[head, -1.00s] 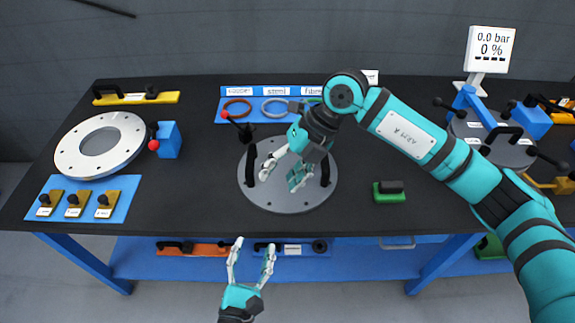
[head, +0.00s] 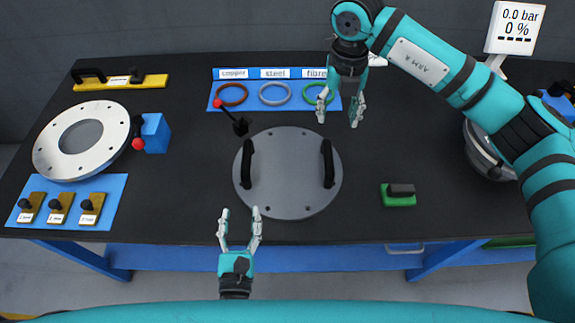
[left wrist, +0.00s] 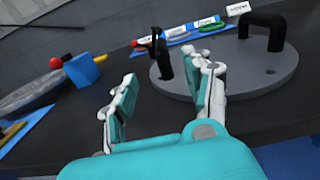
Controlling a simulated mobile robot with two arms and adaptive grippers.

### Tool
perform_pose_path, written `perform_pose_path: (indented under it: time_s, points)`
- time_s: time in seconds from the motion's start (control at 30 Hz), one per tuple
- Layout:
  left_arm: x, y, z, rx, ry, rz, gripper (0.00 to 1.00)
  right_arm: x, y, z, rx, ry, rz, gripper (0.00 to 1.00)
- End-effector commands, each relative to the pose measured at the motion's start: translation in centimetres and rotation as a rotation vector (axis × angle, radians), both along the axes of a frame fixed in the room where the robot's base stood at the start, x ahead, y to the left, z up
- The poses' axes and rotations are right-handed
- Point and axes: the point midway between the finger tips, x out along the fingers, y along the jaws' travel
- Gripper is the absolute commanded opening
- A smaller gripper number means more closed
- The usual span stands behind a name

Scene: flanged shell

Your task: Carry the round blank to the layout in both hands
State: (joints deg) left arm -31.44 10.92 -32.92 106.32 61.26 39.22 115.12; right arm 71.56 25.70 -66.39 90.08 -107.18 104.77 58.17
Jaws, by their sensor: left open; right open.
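The round blank (head: 288,190) is a grey disc with small holes near its rim and two upright black handles, lying on the dark table. It also shows in the left wrist view (left wrist: 245,78). My left gripper (head: 239,214) is open and empty at the table's front edge, just in front of the blank's left handle (head: 247,164). My right gripper (head: 341,115) is open and empty, above the table behind the right handle (head: 328,164). Neither gripper touches a handle. I cannot tell which thing is the layout.
A pale flanged ring (head: 50,160) lies at the left beside a blue block (head: 155,133) with a red knob. Labelled gaskets lie on a blue mat (head: 245,102) behind the blank. A green block (head: 398,200) is at the right.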

Motion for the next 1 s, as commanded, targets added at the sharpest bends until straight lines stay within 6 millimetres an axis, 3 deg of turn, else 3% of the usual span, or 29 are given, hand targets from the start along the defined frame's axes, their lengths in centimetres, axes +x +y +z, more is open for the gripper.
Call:
perform_pose_path:
  time_s: [0.17,0.8,1.0]
  points:
    - [1.9,0.0,0.1,-0.002,-0.004,0.002,0.51,0.0,0.0,-1.8,-0.001,0.003,-0.001,0.51]
    - [14.2,0.1,0.2,-0.001,-0.003,0.001,0.51,-0.1,0.0,-14.2,0.000,0.004,0.001,0.51]
    - [16.5,0.1,0.1,0.000,-0.002,0.000,0.51,0.0,0.0,-16.5,0.001,0.003,-0.001,0.51]
